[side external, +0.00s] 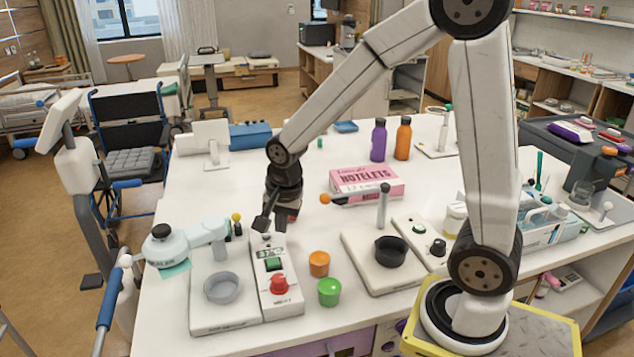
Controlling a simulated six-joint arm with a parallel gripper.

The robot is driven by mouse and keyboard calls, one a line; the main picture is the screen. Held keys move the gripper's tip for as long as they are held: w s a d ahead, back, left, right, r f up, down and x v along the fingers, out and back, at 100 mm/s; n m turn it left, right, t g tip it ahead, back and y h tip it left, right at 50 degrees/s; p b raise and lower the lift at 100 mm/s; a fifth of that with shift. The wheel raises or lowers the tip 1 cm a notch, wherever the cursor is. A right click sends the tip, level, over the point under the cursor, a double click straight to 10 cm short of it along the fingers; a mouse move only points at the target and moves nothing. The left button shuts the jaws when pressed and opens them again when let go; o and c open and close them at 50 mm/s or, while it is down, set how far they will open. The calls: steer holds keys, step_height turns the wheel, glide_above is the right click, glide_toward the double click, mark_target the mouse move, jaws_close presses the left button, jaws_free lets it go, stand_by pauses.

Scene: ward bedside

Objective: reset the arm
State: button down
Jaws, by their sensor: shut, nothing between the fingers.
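My gripper (273,217) hangs at the end of my white arm over the white table. Its fingers are shut and hold nothing. The fingertips are just above or close to the back end of a white control box (290,302); whether they touch it I cannot tell.
A mixer-like device (207,312) with a grey dish stands left of the box. An orange cup (319,263) and a green cup (329,291) stand right of it. A hotplate (363,277) holds a black pan. A pink box (367,183) and purple (378,142) and orange (403,140) bottles stand behind.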

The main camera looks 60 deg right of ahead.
steer(key=s+a+f+n, duration=0.2)
steer(key=s+n, duration=0.6)
steer(key=n, duration=0.6)
steer(key=shift+a+f+t+y, duration=0.3)
steer(key=shift+a, duration=0.3)
steer(key=shift+w, duration=0.1)
